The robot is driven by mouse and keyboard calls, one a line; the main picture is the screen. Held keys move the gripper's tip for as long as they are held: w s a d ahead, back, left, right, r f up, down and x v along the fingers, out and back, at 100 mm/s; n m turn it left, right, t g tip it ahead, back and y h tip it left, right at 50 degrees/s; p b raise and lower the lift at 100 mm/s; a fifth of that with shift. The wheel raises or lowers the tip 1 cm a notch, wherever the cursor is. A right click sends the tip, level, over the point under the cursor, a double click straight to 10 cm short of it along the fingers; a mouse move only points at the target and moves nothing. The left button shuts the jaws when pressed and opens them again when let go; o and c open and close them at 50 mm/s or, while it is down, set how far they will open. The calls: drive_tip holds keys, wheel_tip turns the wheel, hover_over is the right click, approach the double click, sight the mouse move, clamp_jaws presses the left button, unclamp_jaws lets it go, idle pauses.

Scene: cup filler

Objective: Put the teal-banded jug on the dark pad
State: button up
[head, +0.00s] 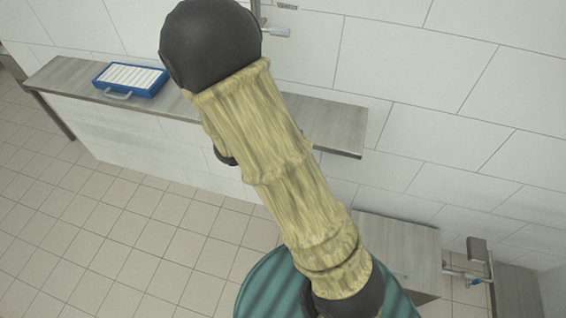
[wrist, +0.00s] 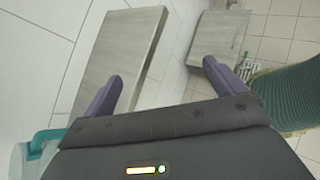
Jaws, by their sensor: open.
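A clear vessel with teal trim, likely the teal-banded jug (wrist: 42,137), shows at the lower left edge of the wrist view. Only part of it is in frame, and it lies to the left of my gripper, outside the fingers. My gripper (wrist: 161,71) is open, with its two purple fingers well apart and nothing between them. In the head view my arm covers the middle, and neither my gripper nor the jug can be made out there. I cannot see the dark pad in either view.
A long grey shelf (head: 335,122) runs along the tiled wall, with a blue tray (head: 131,80) at its left. A lever-like fitting (head: 276,33) is on the wall. A lower grey table (head: 395,245) stands at the right. The tiled floor (head: 130,220) at left is clear.

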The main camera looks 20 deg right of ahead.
drive_tip(key=s+a+m+g+y, duration=0.2)
drive_tip(key=s+a+m+y, duration=0.1)
drive_tip(key=s+m+y, duration=0.45)
drive_tip(key=w+a+r+m+t+y, duration=0.1)
drive_tip(key=a+r+m+t+y, duration=0.2)
drive_tip(key=r+m, duration=0.2)
drive_tip(key=m, duration=0.2)
drive_tip(key=shift+w+a+m, duration=0.2)
drive_tip(key=shift+w+m, duration=0.05)
drive_tip(key=shift+m, duration=0.1)
drive_tip(key=shift+w, duration=0.1)
drive_tip(key=shift+a, duration=0.1)
drive_tip(key=shift+s, duration=0.2)
